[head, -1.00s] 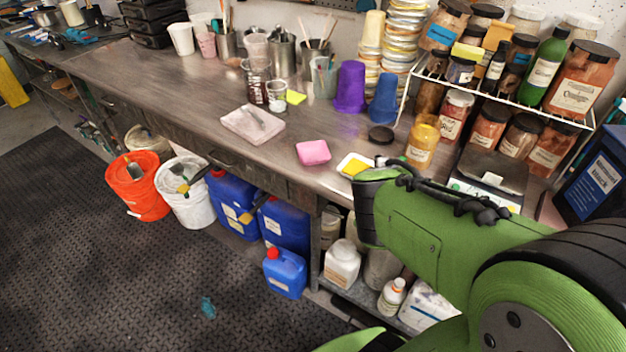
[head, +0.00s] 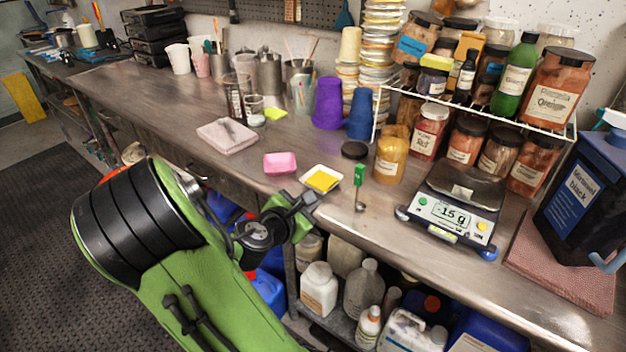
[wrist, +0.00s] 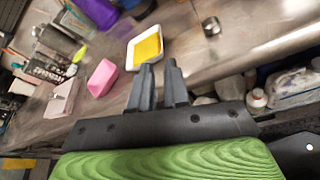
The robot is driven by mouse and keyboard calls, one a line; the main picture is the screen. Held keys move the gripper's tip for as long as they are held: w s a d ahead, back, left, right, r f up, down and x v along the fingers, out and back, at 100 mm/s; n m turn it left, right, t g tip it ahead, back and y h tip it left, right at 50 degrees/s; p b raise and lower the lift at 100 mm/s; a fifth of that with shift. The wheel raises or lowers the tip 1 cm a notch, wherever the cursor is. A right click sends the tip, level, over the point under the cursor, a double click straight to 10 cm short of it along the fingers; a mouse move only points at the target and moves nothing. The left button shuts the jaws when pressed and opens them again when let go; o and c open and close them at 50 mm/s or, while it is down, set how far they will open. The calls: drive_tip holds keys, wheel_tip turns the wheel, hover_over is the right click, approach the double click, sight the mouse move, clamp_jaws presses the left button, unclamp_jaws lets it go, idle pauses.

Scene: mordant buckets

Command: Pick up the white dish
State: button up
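The white dish (head: 308,184) is a small square dish with yellow material in it, near the front edge of the bench in the head view. It also shows in the wrist view (wrist: 131,51), just beyond my fingertips. My gripper (head: 306,203) is in front of the dish, by the bench edge, with no clear contact. In the wrist view its two dark fingers (wrist: 159,66) stand apart with a narrow, empty gap between them. The dish is unobstructed except perhaps at its near edge.
A pink dish or block (head: 280,163) lies just left of the white dish. A small green-topped tool (head: 360,175) stands to the right, with a digital scale (head: 452,212) beyond. A black lid (head: 354,150) and amber jar (head: 390,160) are behind.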

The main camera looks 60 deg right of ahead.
sight(333, 187)
drive_tip(key=b+x, duration=0.1)
drive_tip(key=x, duration=1.3)
drive_tip(key=shift+d+f, duration=0.1)
drive_tip(key=shift+f, duration=0.15)
drive_tip(key=shift+w+r, duration=0.1)
clamp_jaws()
